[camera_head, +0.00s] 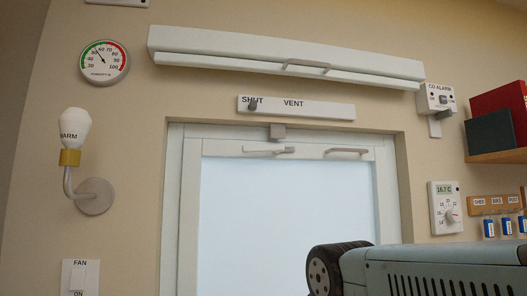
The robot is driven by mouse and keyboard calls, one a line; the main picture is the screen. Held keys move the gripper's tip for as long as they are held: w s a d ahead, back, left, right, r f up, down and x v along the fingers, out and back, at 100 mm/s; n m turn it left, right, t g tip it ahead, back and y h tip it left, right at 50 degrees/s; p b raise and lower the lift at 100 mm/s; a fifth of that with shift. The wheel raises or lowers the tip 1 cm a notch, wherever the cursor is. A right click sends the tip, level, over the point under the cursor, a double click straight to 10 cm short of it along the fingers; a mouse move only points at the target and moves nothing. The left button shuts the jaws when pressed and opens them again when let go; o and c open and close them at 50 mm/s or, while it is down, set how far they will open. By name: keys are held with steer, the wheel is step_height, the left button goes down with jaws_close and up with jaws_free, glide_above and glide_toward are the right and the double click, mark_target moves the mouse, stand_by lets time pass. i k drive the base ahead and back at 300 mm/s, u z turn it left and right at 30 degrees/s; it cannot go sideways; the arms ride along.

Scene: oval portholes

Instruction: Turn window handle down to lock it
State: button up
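The window (283,220) has a white frame and a pale pane, set in a recess in the beige wall. A small grey lever handle (268,151) sits on the top rail of its sash, left of centre, and lies about level. My gripper is not in view. A blue-grey body with a dark round end, likely part of my arm, covers the lower right and hides the window's lower right corner.
Above the window are a SHUT/VENT strip (310,109) with its knob by SHUT, and a white flap (285,55) with a handle. Left are a round gauge (104,62), wall lamp (76,130) and FAN switch (80,277). Right are a CO alarm (437,98), thermostat (446,207) and key rack (494,204).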

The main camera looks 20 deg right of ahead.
mark_target(278, 148)
steer(key=z, duration=0.5)
steer(key=k, duration=2.15)
steer(key=u, duration=0.3)
steer(key=i, duration=1.7)
steer(key=z, duration=0.05)
